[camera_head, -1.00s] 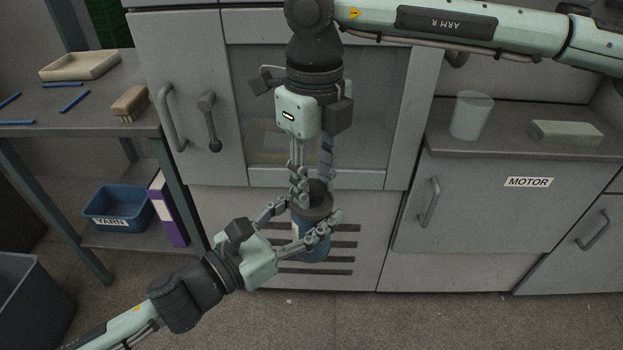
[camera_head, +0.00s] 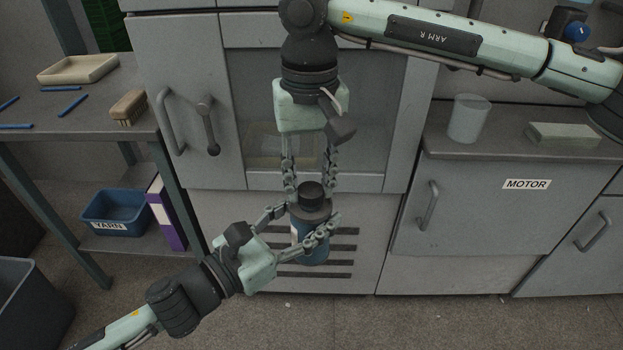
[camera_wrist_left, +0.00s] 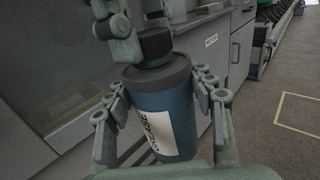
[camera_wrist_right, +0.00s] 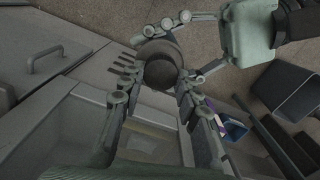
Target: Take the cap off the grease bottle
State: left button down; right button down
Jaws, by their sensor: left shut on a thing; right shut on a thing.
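The grease bottle (camera_head: 316,249) is a blue cylinder with a dark grey shoulder and a white label. It is held upright in the air in front of the grey cabinet. My left gripper (camera_head: 309,222) is shut around its body from the lower left; the left wrist view shows the bottle (camera_wrist_left: 168,110) between the fingers. The black cap (camera_head: 311,188) sits on top of the bottle, and also shows in the left wrist view (camera_wrist_left: 155,43). My right gripper (camera_head: 309,196) points down from above, shut on the cap, with one finger on each side. The right wrist view looks down on the cap (camera_wrist_right: 161,74).
The cabinet front (camera_head: 225,215) with slots is close behind the bottle. On the left, a table (camera_head: 90,105) holds a tray (camera_head: 78,69), a brush (camera_head: 129,107) and blue sticks. A cup (camera_head: 468,118) and a grey block (camera_head: 563,134) stand on the right counter.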

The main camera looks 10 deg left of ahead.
jog(key=shift+w+r+n, duration=0.1)
jog(key=shift+w+n, duration=0.1)
jog(key=shift+n, duration=0.9)
jog(key=c, duration=1.1)
grip_release()
jog(key=shift+s, duration=0.1)
